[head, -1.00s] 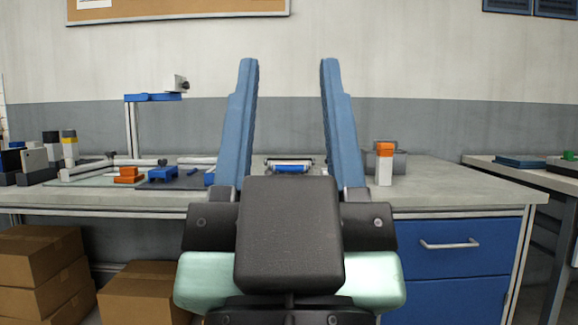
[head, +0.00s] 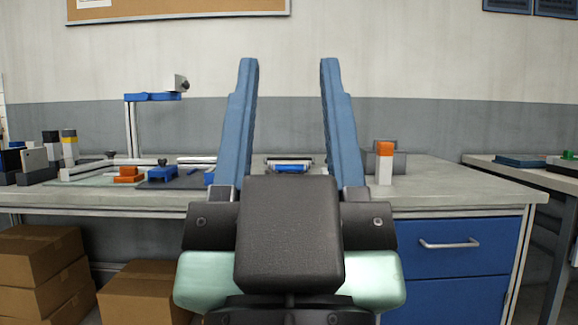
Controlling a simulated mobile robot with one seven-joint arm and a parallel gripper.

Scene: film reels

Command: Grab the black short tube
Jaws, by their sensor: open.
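My gripper (head: 289,64) is open and empty, its two blue fingers pointing up and forward in front of the bench. No separate black short tube can be made out with certainty. Between the fingers, farther back on the bench, lies a small blue and dark roller-like piece (head: 290,167). My gripper hides part of the bench.
The grey workbench (head: 440,185) has blue drawers (head: 450,255). On it are a white block with an orange top (head: 384,163), a grey cylinder behind it, and a stand (head: 131,130). The bench's right end is clear. Cardboard boxes (head: 145,295) sit below left.

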